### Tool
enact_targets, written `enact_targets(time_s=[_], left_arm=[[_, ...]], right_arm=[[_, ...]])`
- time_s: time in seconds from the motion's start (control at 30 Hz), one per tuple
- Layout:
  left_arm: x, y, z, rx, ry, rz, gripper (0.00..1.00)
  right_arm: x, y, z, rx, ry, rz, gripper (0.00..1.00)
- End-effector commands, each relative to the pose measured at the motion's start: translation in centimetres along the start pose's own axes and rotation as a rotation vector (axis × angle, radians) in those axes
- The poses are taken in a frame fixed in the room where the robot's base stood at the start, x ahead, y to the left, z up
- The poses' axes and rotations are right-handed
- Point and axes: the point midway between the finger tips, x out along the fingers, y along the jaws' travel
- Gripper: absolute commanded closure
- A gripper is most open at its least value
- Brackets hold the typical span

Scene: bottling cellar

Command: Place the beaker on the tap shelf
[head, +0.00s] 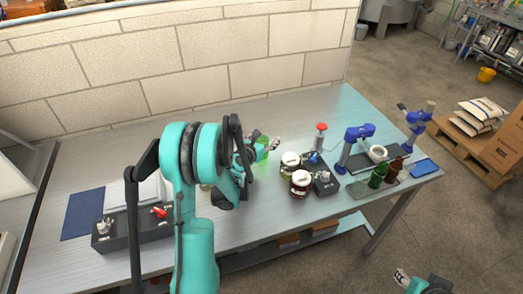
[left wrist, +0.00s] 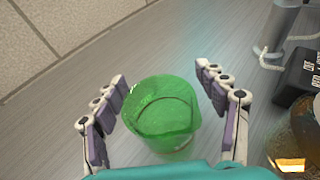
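The green translucent beaker (left wrist: 163,112) stands on the metal bench between the fingers of my left gripper (left wrist: 163,82). The fingers are spread, with a clear gap on the right; the left finger is close to the rim. In the head view the beaker (head: 262,147) shows only in part behind my left gripper (head: 258,150). My right gripper (head: 403,278) is low at the right edge of the floor area, away from the bench; its finger opening is unclear. I cannot tell for sure which part is the tap shelf.
A dark box with red and white fittings (head: 140,228) and a blue mat (head: 84,214) are at the left. Jars with white lids (head: 300,182) stand right of the beaker. Blue machines (head: 358,134) and bottles (head: 378,176) fill the right end. A block wall runs behind.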

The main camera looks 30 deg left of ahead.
Motion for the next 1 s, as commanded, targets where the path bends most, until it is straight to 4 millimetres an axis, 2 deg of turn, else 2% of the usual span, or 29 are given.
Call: enact_targets(time_s=[0.03,0.2,0.63,0.67,0.87,1.0], left_arm=[[-0.01,0.0,0.0,0.0,0.0,0.0,0.41],[-0.02,-0.01,-0.01,0.0,0.0,0.0,0.84],[-0.03,-0.01,-0.01,0.001,0.0,0.0,0.9],[-0.03,-0.01,-0.01,0.001,0.0,0.0,0.95],[-0.06,-0.01,0.08,0.001,0.0,0.0,0.96],[-0.31,-0.01,0.9,0.0,0.0,0.0,0.96]], right_arm=[[-0.01,0.0,-0.01,0.0,0.0,0.0,0.6],[0.0,0.0,0.0,0.0,0.0,0.0,0.6],[0.0,0.0,0.0,0.0,0.0,0.0,0.6],[0.0,0.0,0.01,0.0,0.0,0.0,0.6],[-0.04,0.0,-0.03,0.0,0.0,0.0,0.6],[-0.45,0.0,-0.32,0.0,0.0,0.0,0.6]])
